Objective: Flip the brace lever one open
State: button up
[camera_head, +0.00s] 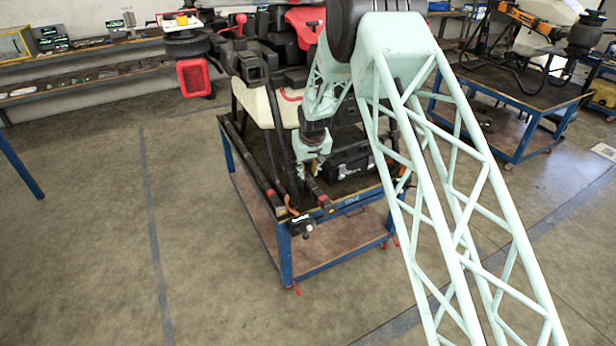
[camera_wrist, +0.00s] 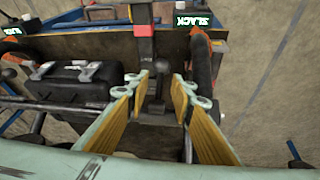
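My gripper (camera_wrist: 166,84) is open in the wrist view, with its two yellow-padded fingers apart. Between and beyond the fingertips is a dark upright bar (camera_wrist: 144,48) with a red band near its top. A dark slim part, possibly the brace lever (camera_wrist: 155,103), lies in the gap between the fingers; its exact shape is hard to make out. The fingers do not visibly close on anything. In the head view my gripper (camera_head: 309,172) points down over the drone frame on the blue cart (camera_head: 284,262). The lever cannot be clearly told there.
A black case (camera_wrist: 75,82) sits left of the fingers, also in the head view (camera_head: 350,160). A thick black tube (camera_wrist: 200,62) with an orange end stands close to the right finger. Another blue cart (camera_head: 520,105) stands at the right. The floor left of the cart is clear.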

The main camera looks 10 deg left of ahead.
aim_at(308, 175)
jog(key=shift+x, duration=1.6)
jog(key=shift+c, duration=0.4)
grip_shut()
